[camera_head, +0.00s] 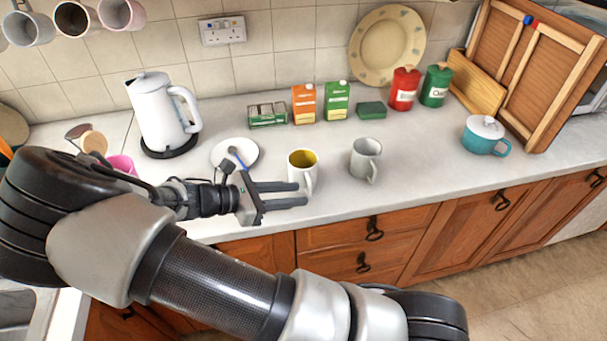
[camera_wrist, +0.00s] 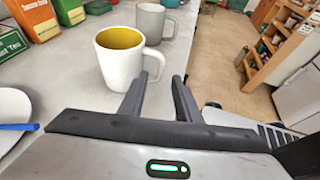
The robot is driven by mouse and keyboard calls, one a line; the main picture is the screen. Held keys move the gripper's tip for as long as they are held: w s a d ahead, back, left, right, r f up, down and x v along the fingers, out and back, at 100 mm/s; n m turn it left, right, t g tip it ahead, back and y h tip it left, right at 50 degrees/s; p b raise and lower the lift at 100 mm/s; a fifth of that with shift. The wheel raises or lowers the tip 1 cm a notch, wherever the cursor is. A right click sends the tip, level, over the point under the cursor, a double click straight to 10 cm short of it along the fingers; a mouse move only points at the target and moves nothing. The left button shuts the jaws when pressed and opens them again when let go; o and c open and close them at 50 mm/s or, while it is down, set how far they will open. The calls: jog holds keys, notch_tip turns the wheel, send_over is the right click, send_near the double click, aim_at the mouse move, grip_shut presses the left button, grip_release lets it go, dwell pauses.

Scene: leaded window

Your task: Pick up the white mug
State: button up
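The white mug (camera_head: 302,170) with a yellow inside stands upright on the pale worktop near its front edge. It also shows in the wrist view (camera_wrist: 120,66), its handle facing right. My gripper (camera_head: 303,194) is open, its two dark fingers apart and pointing right, just in front of the mug's lower part in the head view. In the wrist view my gripper (camera_wrist: 168,80) has its left fingertip close by the mug's handle; I cannot tell if they touch. Nothing is visible between the fingers.
A grey mug (camera_head: 364,158) stands just right of the white mug. A white plate (camera_head: 226,146) with a blue-handled utensil lies left, near a white kettle (camera_head: 160,110). Cartons (camera_head: 304,103) and canisters (camera_head: 403,90) stand behind.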

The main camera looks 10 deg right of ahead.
aim_at(310, 197)
jog(key=shift+x, duration=2.7)
grip_shut()
jog(key=shift+r, duration=0.1)
